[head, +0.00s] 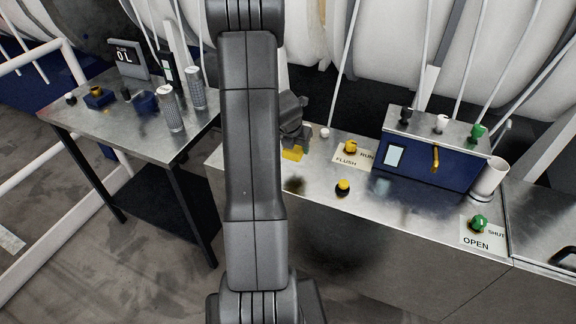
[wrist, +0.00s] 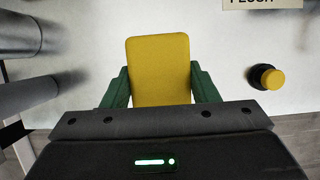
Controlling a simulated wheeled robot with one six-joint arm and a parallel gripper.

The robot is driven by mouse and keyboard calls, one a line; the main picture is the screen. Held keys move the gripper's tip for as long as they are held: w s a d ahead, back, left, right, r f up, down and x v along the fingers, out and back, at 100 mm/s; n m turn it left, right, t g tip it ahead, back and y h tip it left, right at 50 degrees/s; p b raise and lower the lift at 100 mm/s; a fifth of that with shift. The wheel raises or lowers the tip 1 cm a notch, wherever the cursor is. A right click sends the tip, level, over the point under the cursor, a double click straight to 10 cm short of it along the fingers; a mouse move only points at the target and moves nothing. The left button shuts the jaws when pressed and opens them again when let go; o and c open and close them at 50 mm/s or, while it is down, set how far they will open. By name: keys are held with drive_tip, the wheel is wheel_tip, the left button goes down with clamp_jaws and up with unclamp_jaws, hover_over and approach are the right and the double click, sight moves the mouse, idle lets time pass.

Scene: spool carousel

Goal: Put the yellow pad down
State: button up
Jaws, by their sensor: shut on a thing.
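The yellow pad (wrist: 158,68) is held between the two green fingers of my gripper (wrist: 162,88) in the wrist view. It also shows in the head view (head: 293,154), low over the left part of the metal counter (head: 310,205). My gripper (head: 297,143) is partly hidden behind my arm there. I cannot tell whether the pad touches the counter or hangs just above it.
A yellow-topped black button (head: 343,187) stands right of the pad; it also shows in the wrist view (wrist: 267,77). A yellow FLUSH/RUN knob (head: 351,147), a blue box (head: 425,162), a white cup (head: 490,179) and a green knob (head: 479,223) are further right. A side table (head: 130,125) stands left.

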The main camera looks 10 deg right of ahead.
sight(297, 167)
wheel_tip(297, 167, down, 4)
drive_tip(key=shift+d+r+b, duration=0.15)
drive_tip(key=shift+b, duration=0.45)
drive_tip(key=shift+f+b, duration=1.2)
drive_tip(key=shift+f, duration=0.85)
drive_tip(key=shift+f, duration=0.25)
drive_tip(key=o, duration=0.9)
drive_tip(key=shift+r, duration=0.1)
drive_tip(key=p+v, duration=0.3)
drive_tip(key=v, duration=0.9)
drive_tip(key=shift+r+p, duration=0.15)
drive_tip(key=shift+p, duration=0.15)
drive_tip(key=b+x, duration=0.3)
drive_tip(key=x, duration=0.9)
drive_tip(key=shift+b, duration=0.4)
drive_tip(key=shift+r+p, duration=0.5)
drive_tip(key=shift+r, duration=0.05)
